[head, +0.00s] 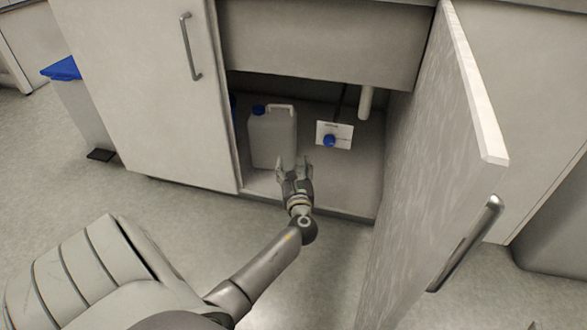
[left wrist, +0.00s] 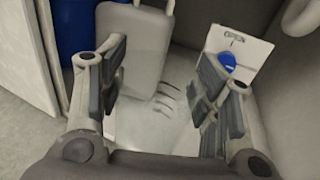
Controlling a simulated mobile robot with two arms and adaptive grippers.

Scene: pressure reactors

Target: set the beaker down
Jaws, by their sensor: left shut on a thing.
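My left gripper (head: 295,172) reaches into the open cupboard, low over its floor near the front edge. In the left wrist view its fingers (left wrist: 160,95) stand well apart, shut on the sides of a clear beaker (left wrist: 163,108). The beaker is so transparent that mostly its dark graduation marks show. In the head view I cannot make it out. Whether its base touches the cupboard floor (head: 345,190) I cannot tell. My right gripper is not in view.
A whitish canister (head: 272,138) with a blue cap stands just beyond the gripper. A white card (head: 341,129) with a blue round part is behind to the right. A pipe (head: 366,102) hangs there. The open door (head: 440,150) bounds the right; the closed door (head: 150,90) the left.

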